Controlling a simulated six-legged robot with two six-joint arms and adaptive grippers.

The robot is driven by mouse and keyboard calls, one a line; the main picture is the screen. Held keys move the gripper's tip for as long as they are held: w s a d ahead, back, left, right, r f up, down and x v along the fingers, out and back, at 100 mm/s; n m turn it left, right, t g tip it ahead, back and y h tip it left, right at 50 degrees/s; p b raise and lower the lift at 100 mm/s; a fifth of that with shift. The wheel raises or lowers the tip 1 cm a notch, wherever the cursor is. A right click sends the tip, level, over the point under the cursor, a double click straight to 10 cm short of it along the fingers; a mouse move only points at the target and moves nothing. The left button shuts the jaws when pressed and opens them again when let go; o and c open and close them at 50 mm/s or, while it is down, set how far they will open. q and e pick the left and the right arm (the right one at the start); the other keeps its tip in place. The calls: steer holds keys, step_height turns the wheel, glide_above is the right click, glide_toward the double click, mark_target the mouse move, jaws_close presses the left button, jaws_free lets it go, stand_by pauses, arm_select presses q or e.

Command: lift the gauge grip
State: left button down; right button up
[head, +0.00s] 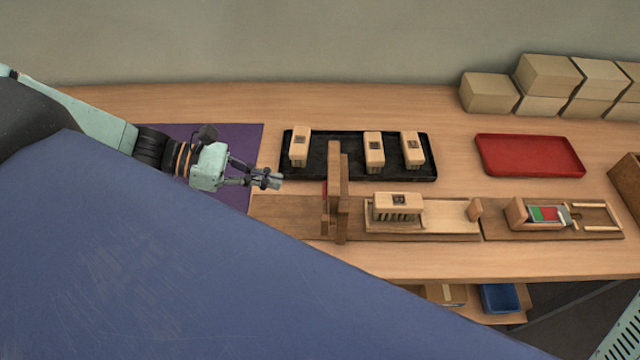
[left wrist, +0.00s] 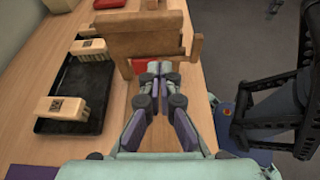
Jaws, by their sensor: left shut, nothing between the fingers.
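My left gripper (head: 268,179) is shut and empty, just left of an upright wooden frame (head: 336,185). In the left wrist view, its fingertips (left wrist: 163,70) point at this frame (left wrist: 130,42), with a gap between. A small red piece (left wrist: 138,66) shows low at the frame, partly hidden by the fingers. A wooden fixture with a green and red marked slide (head: 543,213) lies at the right. I cannot tell for certain which part is the gauge grip. My right gripper is not in view.
A black tray (head: 340,172) holds three bristled wooden blocks behind the frame. Another bristled block (head: 397,206) stands on the wooden base right of the frame. A red tray (head: 530,156) and stacked boxes (head: 548,85) are at the back right. A purple mat (head: 235,150) lies at the left.

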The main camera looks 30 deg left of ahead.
mark_target(333, 182)
arm_select(q)
steer(key=shift+h, duration=0.3)
steer(key=b+x, duration=0.9)
steer(key=b, duration=0.1)
steer(key=shift+d, duration=0.45)
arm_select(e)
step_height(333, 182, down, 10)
arm_select(q)
steer(key=shift+r, duration=0.15)
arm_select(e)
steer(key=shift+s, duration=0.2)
arm_select(q)
steer(key=shift+w, duration=0.1)
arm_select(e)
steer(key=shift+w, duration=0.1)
